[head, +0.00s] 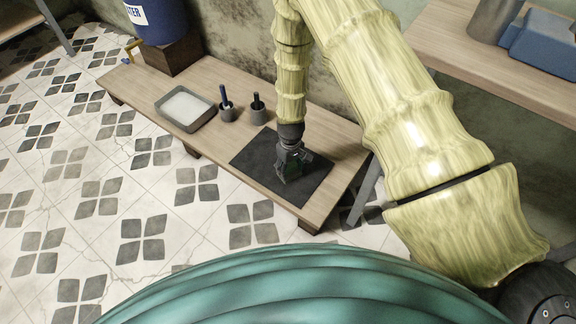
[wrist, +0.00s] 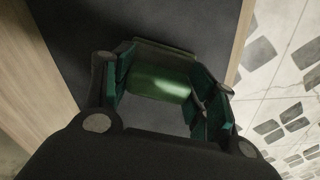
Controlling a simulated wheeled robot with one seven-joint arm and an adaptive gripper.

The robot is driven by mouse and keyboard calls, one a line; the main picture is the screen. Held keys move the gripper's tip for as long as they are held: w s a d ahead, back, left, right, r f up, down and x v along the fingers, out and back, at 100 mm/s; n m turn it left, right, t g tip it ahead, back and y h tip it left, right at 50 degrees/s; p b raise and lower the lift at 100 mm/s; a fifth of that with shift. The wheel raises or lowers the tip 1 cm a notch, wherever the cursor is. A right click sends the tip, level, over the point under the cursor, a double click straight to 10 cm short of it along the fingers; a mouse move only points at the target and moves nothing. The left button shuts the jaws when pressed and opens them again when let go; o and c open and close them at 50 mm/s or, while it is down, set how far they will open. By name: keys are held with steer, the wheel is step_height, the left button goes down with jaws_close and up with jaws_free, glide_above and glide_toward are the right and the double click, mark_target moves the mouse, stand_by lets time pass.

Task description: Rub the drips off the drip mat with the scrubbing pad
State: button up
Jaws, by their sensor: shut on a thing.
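The drip mat (head: 257,156) is a dark grey rectangle lying flat on the right end of the low wooden bench. My gripper (head: 287,174) points down over the middle of the mat. In the wrist view, my gripper (wrist: 165,88) is shut on the green scrubbing pad (wrist: 158,84), which sits between the two fingers. The mat (wrist: 75,32) shows dark behind the pad. I cannot tell whether the pad touches the mat. No drips can be made out on the visible part of the mat; my gripper hides some of it.
The bench (head: 135,84) also holds a grey tray (head: 186,108) with a pale inside, a cup with a blue-handled tool (head: 227,108), and a cup with a dark-handled tool (head: 258,110). A blue water container (head: 160,20) stands at the far end. A wall rises behind.

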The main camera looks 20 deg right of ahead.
steer(key=shift+s+d, duration=0.1)
steer(key=shift+s, duration=0.1)
steer(key=shift+w+r+p, duration=0.15)
steer(key=shift+r+p, duration=2.3)
steer(key=shift+r, duration=0.5)
steer(key=shift+r+p, duration=1.5)
steer(key=shift+p, duration=0.05)
steer(key=shift+r, duration=0.1)
